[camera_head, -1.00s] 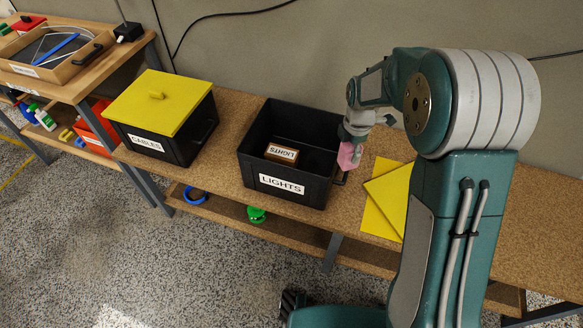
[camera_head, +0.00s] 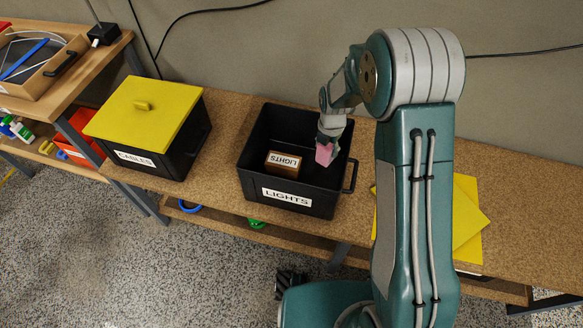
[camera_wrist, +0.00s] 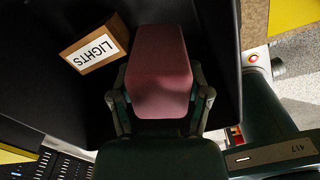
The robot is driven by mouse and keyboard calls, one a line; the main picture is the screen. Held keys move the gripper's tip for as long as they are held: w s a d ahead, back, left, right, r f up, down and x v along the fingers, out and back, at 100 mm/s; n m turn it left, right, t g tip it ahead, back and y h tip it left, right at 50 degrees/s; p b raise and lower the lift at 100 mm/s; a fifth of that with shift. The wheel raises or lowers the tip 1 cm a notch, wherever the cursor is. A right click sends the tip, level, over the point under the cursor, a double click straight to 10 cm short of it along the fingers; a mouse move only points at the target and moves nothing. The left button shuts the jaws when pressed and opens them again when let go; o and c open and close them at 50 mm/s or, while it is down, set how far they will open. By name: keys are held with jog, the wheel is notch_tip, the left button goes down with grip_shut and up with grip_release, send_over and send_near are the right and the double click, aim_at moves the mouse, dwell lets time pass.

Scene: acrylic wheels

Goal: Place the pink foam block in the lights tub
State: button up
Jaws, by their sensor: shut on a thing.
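The pink foam block (camera_head: 324,153) is held in my gripper (camera_head: 327,141) above the right part of the open black lights tub (camera_head: 246,183). In the wrist view the pink block (camera_wrist: 160,70) sits between both fingers of my gripper (camera_wrist: 163,108), with the dark tub interior behind it. The tub has a white LIGHTS label on its front. A small brown box labelled LIGHTS (camera_head: 283,164) lies inside the tub, left of the block; it also shows in the wrist view (camera_wrist: 95,45).
A black CABLES tub (camera_head: 180,158) with a yellow lid (camera_head: 145,112) stands to the left. Yellow sheets (camera_head: 467,225) lie on the bench right of my arm. The tub's side handle (camera_head: 350,178) sticks out on the right. Bare bench (camera_head: 222,150) separates the tubs.

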jog(key=f, duration=1)
jog(key=shift+w+a+f, duration=0.1)
jog(key=shift+w+a, duration=0.15)
jog(key=shift+a, duration=0.15)
notch_tip(320, 180, down, 3)
jog(key=shift+f, duration=0.1)
jog(key=shift+a+f, duration=0.1)
jog(key=shift+f, duration=0.1)
jog(key=o, duration=0.7)
jog(key=shift+o, duration=0.2)
notch_tip(320, 180, up, 12)
jog(key=shift+r, duration=0.15)
